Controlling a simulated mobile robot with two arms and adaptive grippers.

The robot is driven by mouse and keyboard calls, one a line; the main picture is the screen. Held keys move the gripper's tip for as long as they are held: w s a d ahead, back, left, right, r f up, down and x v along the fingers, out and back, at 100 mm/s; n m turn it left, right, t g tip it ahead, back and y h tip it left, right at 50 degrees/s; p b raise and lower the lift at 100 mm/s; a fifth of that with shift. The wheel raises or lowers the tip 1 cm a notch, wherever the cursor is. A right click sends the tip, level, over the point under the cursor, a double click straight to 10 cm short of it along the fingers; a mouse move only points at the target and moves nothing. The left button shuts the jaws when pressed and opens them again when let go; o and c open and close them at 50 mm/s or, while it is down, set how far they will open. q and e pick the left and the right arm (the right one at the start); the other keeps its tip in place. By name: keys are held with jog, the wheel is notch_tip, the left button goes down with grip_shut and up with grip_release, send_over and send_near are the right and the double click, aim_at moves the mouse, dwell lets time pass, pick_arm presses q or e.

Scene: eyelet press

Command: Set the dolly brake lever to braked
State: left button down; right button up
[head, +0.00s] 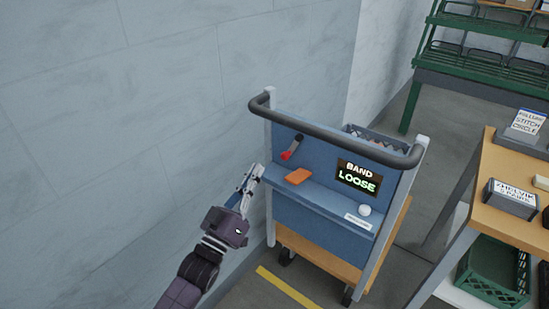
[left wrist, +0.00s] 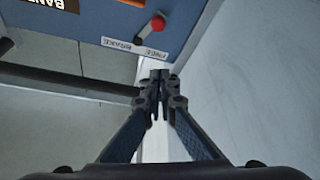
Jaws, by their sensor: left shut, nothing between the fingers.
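The dolly (head: 315,230) has a blue panel with a grey tubular handle. Its lever (head: 290,149), with a red knob on a dark arm, is at the panel's upper left, the red end pointing down-left. In the left wrist view the panel appears upside down; the lever's red knob (left wrist: 157,24) shows near two small white labels (left wrist: 135,49) whose words I cannot read surely. My left gripper (head: 256,168) is shut and empty beside the dolly's left post, apart from the lever. It also shows in the left wrist view (left wrist: 159,76). My right gripper is not in view.
A display (head: 358,177) on the panel reads "BAND LOOSE". The handle (head: 335,135) juts out above. A wall stands at left; a wooden table (head: 500,216) is at right.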

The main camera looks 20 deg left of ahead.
aim_at(291, 148)
pick_arm(q)
jog(key=x, duration=1)
jog(key=shift+s+d+f+b, duration=0.1)
jog(key=shift+d+f+b, duration=0.25)
jog(key=shift+f, duration=0.6)
jog(key=shift+d+f+b, duration=0.1)
jog(key=shift+d+f, duration=0.35)
jog(key=shift+f, duration=0.5)
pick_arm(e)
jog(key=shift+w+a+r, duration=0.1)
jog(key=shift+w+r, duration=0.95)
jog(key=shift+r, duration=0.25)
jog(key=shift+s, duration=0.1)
